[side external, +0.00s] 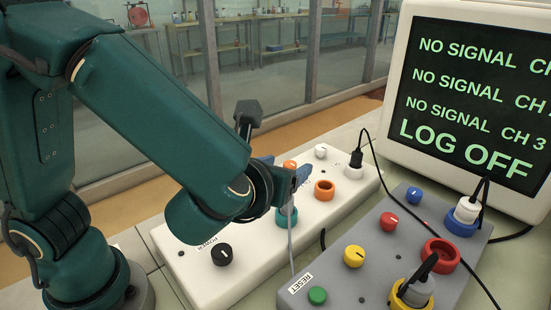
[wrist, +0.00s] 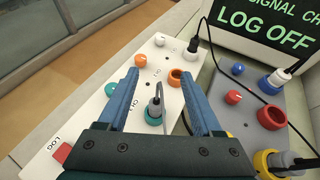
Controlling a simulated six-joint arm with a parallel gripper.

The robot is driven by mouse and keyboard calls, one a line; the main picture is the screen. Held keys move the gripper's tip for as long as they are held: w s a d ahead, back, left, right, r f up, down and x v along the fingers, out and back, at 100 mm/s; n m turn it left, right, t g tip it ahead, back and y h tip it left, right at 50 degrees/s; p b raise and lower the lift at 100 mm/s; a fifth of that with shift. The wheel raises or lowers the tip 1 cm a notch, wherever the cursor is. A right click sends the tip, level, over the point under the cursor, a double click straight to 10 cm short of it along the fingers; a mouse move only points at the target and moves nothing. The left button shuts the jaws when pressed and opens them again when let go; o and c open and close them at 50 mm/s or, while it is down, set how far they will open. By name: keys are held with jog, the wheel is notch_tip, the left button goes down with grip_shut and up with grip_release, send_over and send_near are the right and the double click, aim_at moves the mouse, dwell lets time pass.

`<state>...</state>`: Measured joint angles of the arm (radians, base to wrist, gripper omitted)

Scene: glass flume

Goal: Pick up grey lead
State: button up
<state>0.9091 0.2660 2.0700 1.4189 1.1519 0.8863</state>
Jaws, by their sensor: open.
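The grey lead has a grey plug (wrist: 155,106) standing in the teal socket (wrist: 153,117) on the white panel. Its grey cable (side external: 291,240) hangs down past the teal socket (side external: 287,217) in the side external view, where my gripper hides most of the plug. My gripper (wrist: 157,73) is open, with its blue fingers spread to either side of the plug in the wrist view and nothing held. In the side external view, my gripper (side external: 286,174) is above the teal socket. I cannot tell how far the fingertips are above the plug.
An empty orange socket (side external: 324,190) is close to the right. A black plug (side external: 356,158) stands at the white panel's far end. The grey panel (side external: 330,285) holds a white plug (side external: 467,210) and another grey plug (side external: 418,288), both with black cables. A monitor (side external: 475,90) stands behind.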

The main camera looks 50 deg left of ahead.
aim_at(283, 217)
notch_tip(283, 217, down, 8)
jog(key=shift+r, duration=0.1)
jog(key=shift+a+f, duration=0.1)
jog(key=shift+f, duration=0.1)
jog(key=shift+x, duration=2.5)
grip_shut()
